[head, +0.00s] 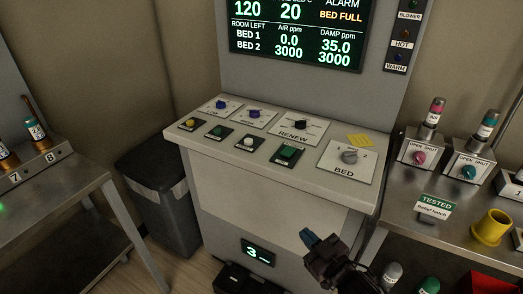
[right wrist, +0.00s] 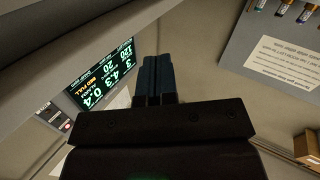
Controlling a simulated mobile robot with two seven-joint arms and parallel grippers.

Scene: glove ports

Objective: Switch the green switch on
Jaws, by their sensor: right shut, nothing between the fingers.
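The sloping console (head: 325,190) carries two green controls on its front row. The larger, square green one (head: 287,153) sits right of the white button, and a smaller green one (head: 217,131) sits left of it. I cannot tell the on or off state of either. My right gripper (head: 309,239) is in front of and below the console's front edge, apart from the controls. It is shut and empty; its blue-tipped fingers (right wrist: 156,78) lie together in the right wrist view. My left gripper is in neither view.
Also on the console are a yellow button (head: 189,123), a white button (head: 249,142), blue knobs (head: 254,113), a black RENEW knob (head: 302,125) and a grey BED knob (head: 349,156). A display (head: 297,35) stands behind. A metal bench (head: 440,240) is at right.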

